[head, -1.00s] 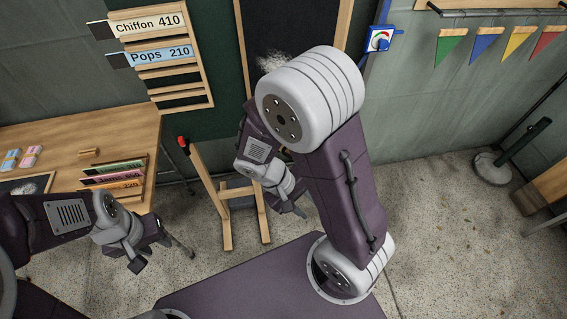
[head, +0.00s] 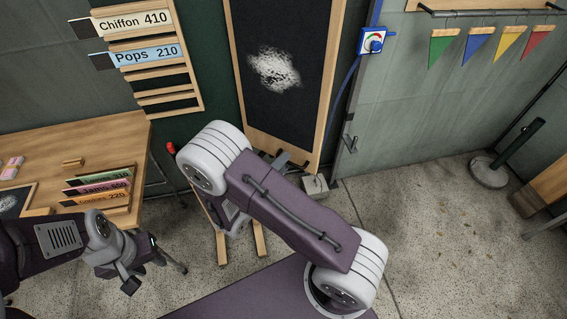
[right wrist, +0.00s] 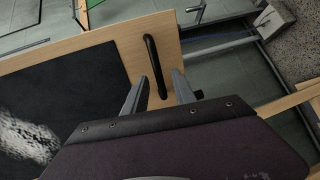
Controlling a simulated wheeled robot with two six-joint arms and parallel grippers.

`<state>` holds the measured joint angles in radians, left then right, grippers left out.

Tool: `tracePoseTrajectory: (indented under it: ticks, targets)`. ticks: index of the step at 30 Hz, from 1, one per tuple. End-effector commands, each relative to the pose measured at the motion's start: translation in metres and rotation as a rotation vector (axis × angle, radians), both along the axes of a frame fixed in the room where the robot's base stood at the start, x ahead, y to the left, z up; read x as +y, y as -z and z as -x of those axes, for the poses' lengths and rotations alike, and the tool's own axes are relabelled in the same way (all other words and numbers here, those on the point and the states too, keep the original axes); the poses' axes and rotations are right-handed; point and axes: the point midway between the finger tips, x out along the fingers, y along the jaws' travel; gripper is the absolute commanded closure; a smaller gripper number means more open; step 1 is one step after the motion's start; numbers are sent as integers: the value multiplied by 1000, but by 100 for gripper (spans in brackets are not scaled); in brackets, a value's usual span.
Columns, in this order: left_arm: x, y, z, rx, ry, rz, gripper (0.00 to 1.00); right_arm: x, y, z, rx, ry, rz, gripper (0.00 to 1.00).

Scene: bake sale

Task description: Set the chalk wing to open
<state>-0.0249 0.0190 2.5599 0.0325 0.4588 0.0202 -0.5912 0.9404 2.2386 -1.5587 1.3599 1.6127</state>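The chalk wing (head: 310,75) is a tall black board in a pale wooden frame with a white chalk smudge, standing upright in the head view. In the right wrist view, the wing (right wrist: 75,85) carries a black bar handle (right wrist: 150,48) on its wooden rail. My right gripper (right wrist: 158,75) is open, its two fingers on either side of the handle's near end in the picture; contact cannot be told. In the head view my right forearm hides most of this gripper and the wing's lower part. My left gripper (head: 145,270) is open and empty, low at the left.
A wooden table (head: 100,140) with a card rack (head: 105,188) stands at the left. A price board (head: 150,45) hangs behind it. A blue-and-white dial box (head: 372,41) is right of the wing. Floor (head: 430,220) at the right is clear up to a post base (head: 490,172).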

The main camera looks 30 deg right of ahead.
Motion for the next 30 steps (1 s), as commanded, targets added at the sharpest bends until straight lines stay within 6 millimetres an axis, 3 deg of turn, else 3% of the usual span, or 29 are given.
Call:
tracePoseTrajectory:
  ticks: [9, 13, 30]
  targets:
    - [0, 0, 0, 0, 0, 0, 64, -5, 2, -4, 1, 0, -1, 67]
    - [0, 0, 0, 0, 0, 0, 64, -5, 1, -3, 1, 0, -1, 100]
    - [0, 0, 0, 0, 0, 0, 64, -5, 2, -3, 1, 0, 0, 100]
